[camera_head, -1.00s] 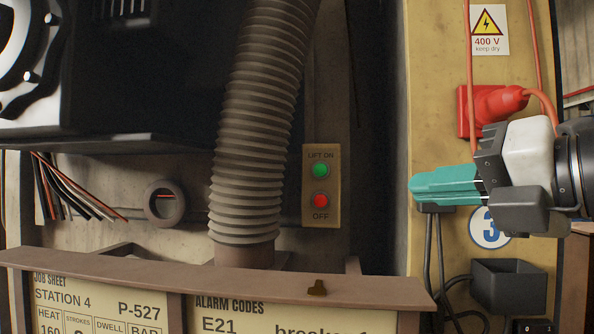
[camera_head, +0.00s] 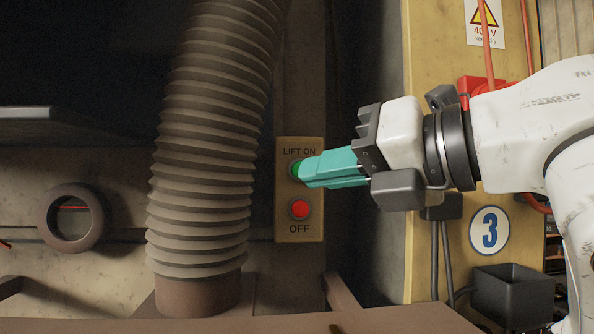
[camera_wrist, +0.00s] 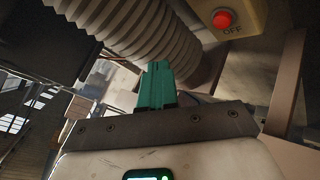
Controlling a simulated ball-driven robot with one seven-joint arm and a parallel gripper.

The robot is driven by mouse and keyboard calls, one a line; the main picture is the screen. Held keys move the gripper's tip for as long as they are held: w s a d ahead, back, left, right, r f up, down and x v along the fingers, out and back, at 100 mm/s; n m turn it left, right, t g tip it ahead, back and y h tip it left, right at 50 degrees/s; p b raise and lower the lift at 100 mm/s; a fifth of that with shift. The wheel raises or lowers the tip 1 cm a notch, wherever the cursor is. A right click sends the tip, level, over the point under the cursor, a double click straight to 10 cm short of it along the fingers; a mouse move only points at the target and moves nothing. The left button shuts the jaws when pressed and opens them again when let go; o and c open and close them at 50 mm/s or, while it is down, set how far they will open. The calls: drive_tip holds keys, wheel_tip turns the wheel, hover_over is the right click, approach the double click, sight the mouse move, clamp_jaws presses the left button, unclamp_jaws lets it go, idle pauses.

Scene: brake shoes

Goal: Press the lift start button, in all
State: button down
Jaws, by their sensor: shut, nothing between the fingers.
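The button panel (camera_head: 285,225) is a yellowish plate on the back wall, labelled LIFT ON above and OFF below. The green LIFT ON button (camera_head: 295,170) is partly hidden by my fingertips in the head view. The red OFF button (camera_head: 299,209) is fully visible below it and also shows in the wrist view (camera_wrist: 222,19). My gripper (camera_head: 304,170) has its teal fingers shut and empty, pointing left across the panel. In the wrist view my fingertips (camera_wrist: 158,66) appear against the ribbed hose, and the green button is out of view. I cannot tell whether they touch the button.
A thick ribbed hose (camera_head: 205,150) stands just left of the panel. A ledge (camera_head: 330,320) runs along the bottom. Right of the panel are a yellow post (camera_head: 425,70), a red plug (camera_head: 480,88) and a dark open box (camera_head: 512,295).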

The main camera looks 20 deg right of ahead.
drive_tip(key=w+d, duration=0.2)
drive_tip(key=w, duration=0.6)
drive_tip(key=shift+d+p, duration=0.3)
drive_tip(key=shift+d, duration=0.1)
drive_tip(key=shift+w+d, duration=0.1)
drive_tip(key=shift+w, duration=0.2)
idle(1.6)
drive_tip(key=shift+w, duration=0.15)
drive_tip(key=shift+w+d, duration=0.15)
drive_tip(key=shift+w, duration=0.3)
idle(0.7)
drive_tip(key=shift+s, duration=0.15)
drive_tip(key=shift+s+a, duration=0.2)
drive_tip(key=shift+s, duration=0.5)
drive_tip(key=shift+s, duration=0.1)
drive_tip(key=shift+s+a+b, duration=0.1)
drive_tip(key=shift+s+a, duration=0.15)
drive_tip(key=shift+s, duration=0.5)
drive_tip(key=shift+s+a+b, duration=0.15)
drive_tip(key=shift+s+a, duration=0.15)
drive_tip(key=shift+s, duration=0.5)
drive_tip(key=shift+s+a+b, duration=0.1)
drive_tip(key=shift+s+a, duration=0.15)
drive_tip(key=shift+s, duration=0.5)
